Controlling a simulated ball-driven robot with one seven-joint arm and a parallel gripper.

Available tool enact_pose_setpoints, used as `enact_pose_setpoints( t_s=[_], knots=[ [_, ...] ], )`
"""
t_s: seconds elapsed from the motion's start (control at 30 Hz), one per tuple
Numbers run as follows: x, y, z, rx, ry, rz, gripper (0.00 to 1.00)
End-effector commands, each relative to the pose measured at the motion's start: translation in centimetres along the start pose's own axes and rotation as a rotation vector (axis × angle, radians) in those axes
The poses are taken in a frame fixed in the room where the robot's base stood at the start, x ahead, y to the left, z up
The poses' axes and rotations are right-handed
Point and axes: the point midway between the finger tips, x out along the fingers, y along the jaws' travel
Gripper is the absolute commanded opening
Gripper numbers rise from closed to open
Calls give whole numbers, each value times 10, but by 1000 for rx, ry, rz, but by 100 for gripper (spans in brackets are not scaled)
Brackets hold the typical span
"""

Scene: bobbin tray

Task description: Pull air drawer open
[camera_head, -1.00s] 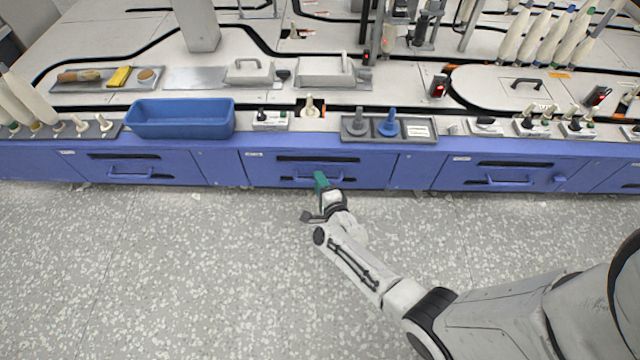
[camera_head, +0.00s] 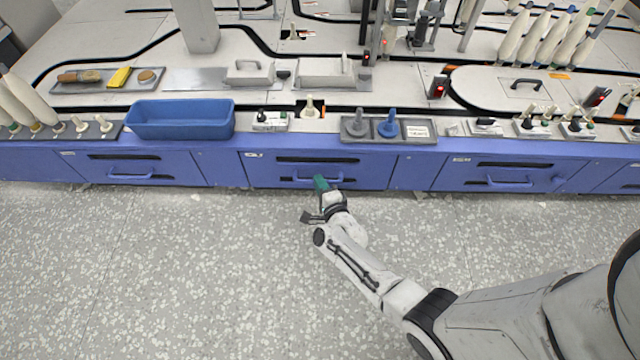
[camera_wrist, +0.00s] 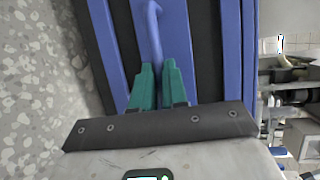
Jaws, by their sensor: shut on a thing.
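The blue drawer front (camera_head: 262,172) in the middle of the bench has a dark slot along its top and a blue bar handle (camera_head: 302,178). My gripper (camera_head: 320,183) is at the right part of this handle, its green fingers reaching up from below. In the wrist view the handle (camera_wrist: 152,25) runs down between the two green fingertips of my gripper (camera_wrist: 157,72), which are closed on it. The drawer front looks flush or nearly flush with the bench face; a small gap cannot be told.
Similar blue drawers with handles are at the left (camera_head: 145,168) and right (camera_head: 500,172). A blue bin (camera_head: 180,120) and a grey tray (camera_head: 420,133) with a grey and a blue cone stand on the bench edge above. The speckled floor (camera_head: 150,280) before the bench is clear.

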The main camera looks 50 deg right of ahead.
Motion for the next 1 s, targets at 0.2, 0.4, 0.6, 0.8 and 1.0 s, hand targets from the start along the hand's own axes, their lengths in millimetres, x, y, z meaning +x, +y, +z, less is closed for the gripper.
enact_pose_setpoints(
  t_s=[0.2,0.4,0.6,0.8,1.0],
  knots=[
    [-17,3,7,1,-2,3,0],
    [-60,12,25,0,-4,7,0],
    [-120,25,49,1,-3,8,0],
    [-178,39,73,1,-2,6,0],
    [-224,50,91,1,0,5,0]
  ],
)
